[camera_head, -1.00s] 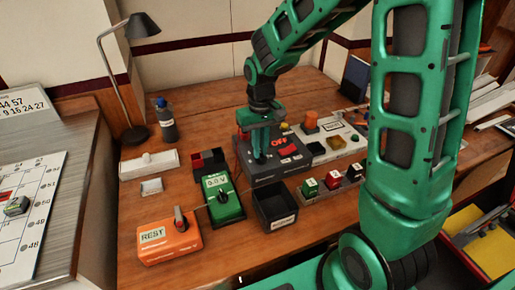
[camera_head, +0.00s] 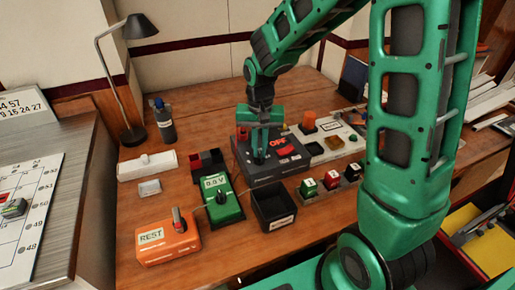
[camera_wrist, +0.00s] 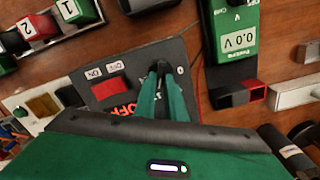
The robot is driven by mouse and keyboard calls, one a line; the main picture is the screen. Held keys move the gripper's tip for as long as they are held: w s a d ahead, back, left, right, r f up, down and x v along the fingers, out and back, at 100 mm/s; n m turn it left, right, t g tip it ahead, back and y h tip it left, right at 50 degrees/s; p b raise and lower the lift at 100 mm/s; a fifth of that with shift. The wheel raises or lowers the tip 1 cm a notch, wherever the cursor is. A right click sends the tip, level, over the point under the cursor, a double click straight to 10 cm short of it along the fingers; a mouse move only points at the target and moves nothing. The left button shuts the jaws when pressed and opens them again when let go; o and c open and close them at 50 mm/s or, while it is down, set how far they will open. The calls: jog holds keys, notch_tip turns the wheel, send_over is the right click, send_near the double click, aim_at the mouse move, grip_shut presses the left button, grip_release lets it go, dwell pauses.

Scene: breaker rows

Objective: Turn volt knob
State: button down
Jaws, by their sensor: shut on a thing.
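The dark control box (camera_head: 262,178) stands on the wooden bench and bears a red OFF display (camera_head: 278,142) and a red switch. My gripper (camera_head: 258,160) points down over its left part. In the wrist view my gripper (camera_wrist: 160,72) is shut on a small black knob (camera_wrist: 158,68), beside a printed 0. The fingers hide most of the knob, so I cannot read its pointer. The green meter (camera_head: 233,211) stands in front and to the left of the box; its display reads 0.0 V in the wrist view (camera_wrist: 238,41).
An orange REST box (camera_head: 168,254) is at the front left. A black open bin (camera_head: 273,213) stands before the control box. Numbered button blocks (camera_head: 331,181) are to its right, and a light panel (camera_head: 341,129) adjoins it. A desk lamp (camera_head: 119,85) stands at the back left.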

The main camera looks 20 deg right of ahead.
aim_at(260, 151)
jog(key=shift+w+r, duration=0.15)
jog(key=shift+w, duration=0.1)
jog(key=c, duration=1.9)
grip_release()
jog(key=shift+c, duration=0.2)
jog(key=shift+o, duration=0.6)
jog(key=shift+s, duration=0.15)
notch_tip(260, 151, up, 11)
jog(key=shift+f, duration=0.2)
jog(key=s+d+r, duration=0.2)
jog(key=s+d, duration=0.9)
jog(key=s+d+f, duration=0.1)
jog(key=s+d, duration=0.1)
jog(key=s, duration=0.5)
jog(key=s+d+f+m, duration=0.1)
jog(key=s+d, duration=0.2)
jog(key=s, duration=0.5)
jog(key=shift+s+d+f, duration=0.15)
jog(key=shift+s+d, duration=0.1)
jog(key=shift+d, duration=0.05)
